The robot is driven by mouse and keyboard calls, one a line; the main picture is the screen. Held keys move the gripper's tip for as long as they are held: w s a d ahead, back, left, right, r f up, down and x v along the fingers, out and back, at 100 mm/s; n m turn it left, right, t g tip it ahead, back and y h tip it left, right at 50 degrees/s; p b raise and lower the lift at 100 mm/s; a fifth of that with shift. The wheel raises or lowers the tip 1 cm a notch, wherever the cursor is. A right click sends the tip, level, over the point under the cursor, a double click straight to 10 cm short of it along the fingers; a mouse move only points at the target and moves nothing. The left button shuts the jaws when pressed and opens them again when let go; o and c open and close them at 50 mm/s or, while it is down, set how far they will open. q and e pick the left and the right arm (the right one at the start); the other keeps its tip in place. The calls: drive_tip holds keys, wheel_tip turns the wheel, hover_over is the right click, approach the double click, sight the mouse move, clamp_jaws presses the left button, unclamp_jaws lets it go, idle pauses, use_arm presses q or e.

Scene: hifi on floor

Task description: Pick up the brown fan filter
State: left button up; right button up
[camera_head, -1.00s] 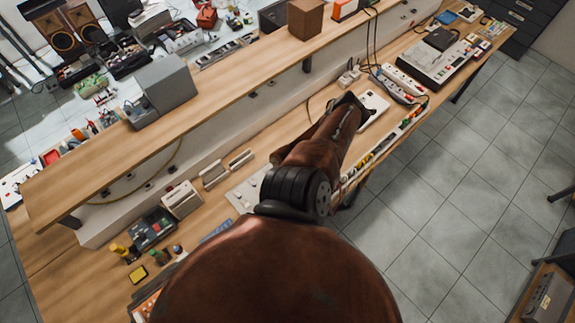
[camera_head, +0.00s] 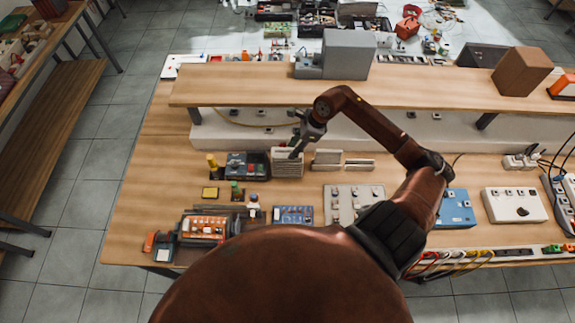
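A beige-brown slatted box (camera_head: 287,166), which looks like the fan filter, stands upright on the workbench in front of the shelf's white back panel. My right gripper (camera_head: 295,154) reaches over from the right, with its fingertips at the upper right part of the slatted box in the picture. I cannot tell whether they touch it, and the fingers are too small and dark to show their opening. My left gripper is not in view.
Black-and-blue devices (camera_head: 247,165) stand just left of the slatted box, and small beige blocks (camera_head: 327,159) just right of it. A wooden shelf (camera_head: 420,85) runs behind and above, bearing a grey box (camera_head: 348,54). The bench's left end (camera_head: 150,190) is clear.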

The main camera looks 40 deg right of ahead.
drive_tip(key=p+x, duration=0.1)
drive_tip(key=x, duration=0.3)
drive_tip(key=shift+f, duration=0.4)
drive_tip(key=shift+f, duration=0.3)
idle(0.3)
clamp_jaws()
idle(0.4)
